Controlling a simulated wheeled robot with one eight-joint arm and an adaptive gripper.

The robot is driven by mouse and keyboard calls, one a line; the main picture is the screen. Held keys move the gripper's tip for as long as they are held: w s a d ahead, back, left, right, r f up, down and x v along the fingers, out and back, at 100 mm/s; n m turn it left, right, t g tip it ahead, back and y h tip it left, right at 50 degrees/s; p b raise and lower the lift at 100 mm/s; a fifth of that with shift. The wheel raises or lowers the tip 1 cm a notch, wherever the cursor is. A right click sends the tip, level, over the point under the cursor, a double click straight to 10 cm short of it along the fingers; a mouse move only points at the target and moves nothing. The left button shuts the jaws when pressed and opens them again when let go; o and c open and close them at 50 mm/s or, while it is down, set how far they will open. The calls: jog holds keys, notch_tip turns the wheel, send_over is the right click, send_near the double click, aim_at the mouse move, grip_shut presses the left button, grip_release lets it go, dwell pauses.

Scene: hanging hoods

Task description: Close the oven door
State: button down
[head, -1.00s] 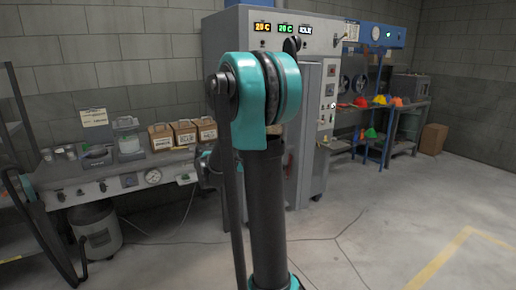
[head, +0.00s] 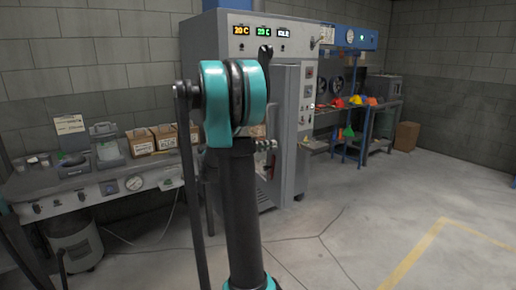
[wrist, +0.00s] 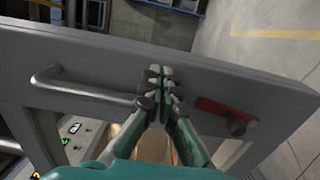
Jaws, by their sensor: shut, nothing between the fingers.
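The oven (head: 215,75) is a tall grey cabinet with lit displays at its top, behind my arm in the head view. Its door (head: 285,100) is a grey panel standing at an angle, seemingly ajar; my arm hides much of the front. In the wrist view the door (wrist: 230,88) crosses the picture, with a metal bar handle (wrist: 85,92) at left and a red lever (wrist: 225,112) at right. My gripper (wrist: 160,72) is shut and empty, its tips over the door panel between handle and lever; contact cannot be told. Its fingers show partly in the head view (head: 266,145).
A bench (head: 100,190) with boxes and gauges stands left of the oven. A shelf (head: 350,110) with coloured items stands right of it. A carton (head: 407,136) sits farther right. The floor (head: 380,215) at front right is clear.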

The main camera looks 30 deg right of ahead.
jog(key=shift+s+d, duration=0.15)
jog(key=shift+d, duration=0.95)
